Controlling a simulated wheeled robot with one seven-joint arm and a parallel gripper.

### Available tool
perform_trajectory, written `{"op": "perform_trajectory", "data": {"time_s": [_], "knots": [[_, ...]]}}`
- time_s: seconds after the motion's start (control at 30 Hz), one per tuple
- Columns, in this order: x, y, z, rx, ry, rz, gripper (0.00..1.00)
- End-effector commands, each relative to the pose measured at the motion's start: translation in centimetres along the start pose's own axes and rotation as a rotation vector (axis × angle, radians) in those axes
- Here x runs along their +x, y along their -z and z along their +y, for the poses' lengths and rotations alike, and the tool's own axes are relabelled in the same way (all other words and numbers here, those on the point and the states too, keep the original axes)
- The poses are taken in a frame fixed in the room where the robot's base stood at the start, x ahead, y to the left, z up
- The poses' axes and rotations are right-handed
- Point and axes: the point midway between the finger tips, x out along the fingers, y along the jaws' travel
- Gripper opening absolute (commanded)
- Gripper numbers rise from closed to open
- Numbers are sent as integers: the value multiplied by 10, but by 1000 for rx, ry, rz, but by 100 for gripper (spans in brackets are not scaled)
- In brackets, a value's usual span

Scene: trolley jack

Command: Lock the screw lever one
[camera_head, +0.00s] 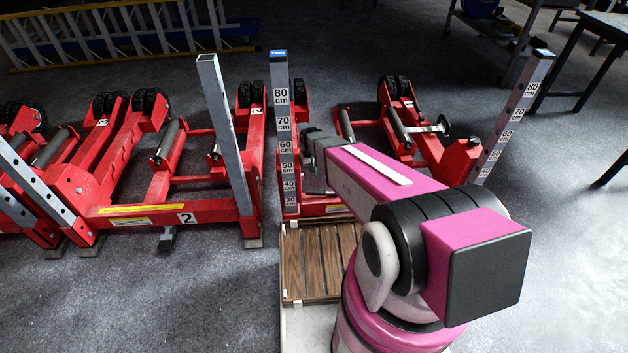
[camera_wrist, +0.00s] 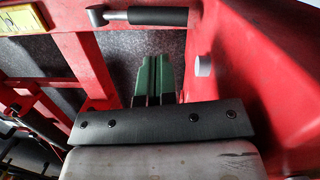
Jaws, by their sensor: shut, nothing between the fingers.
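A screw lever with a black grip (camera_wrist: 158,16) and a grey metal end shows at the top of the wrist view, lying across the red frame. I cannot tell from its look whether it is locked. My gripper (camera_wrist: 153,75) has green fingers, closed together and empty. They point toward the lever and are apart from it in the picture. A grey round stub (camera_wrist: 203,65) sticks out from the red wall right of the fingers. In the head view my arm hides the gripper. A small dark lever (camera_head: 318,191) shows at the foot of the middle post.
Red trolley jack frames (camera_head: 165,210) stand on both sides. An upright post with height marks (camera_head: 281,120) rises just left of my arm, and another marked post (camera_head: 512,115) stands at right. The grey floor is clear at the front left and right.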

Motion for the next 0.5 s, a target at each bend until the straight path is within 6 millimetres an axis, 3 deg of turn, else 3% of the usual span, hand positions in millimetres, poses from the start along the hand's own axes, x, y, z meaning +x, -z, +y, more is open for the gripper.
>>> {"op": "perform_trajectory", "data": {"time_s": [0.2,0.5], "knots": [[-24,0,0,0,0,0,0],[-28,0,0,0,0,-1,0]]}}
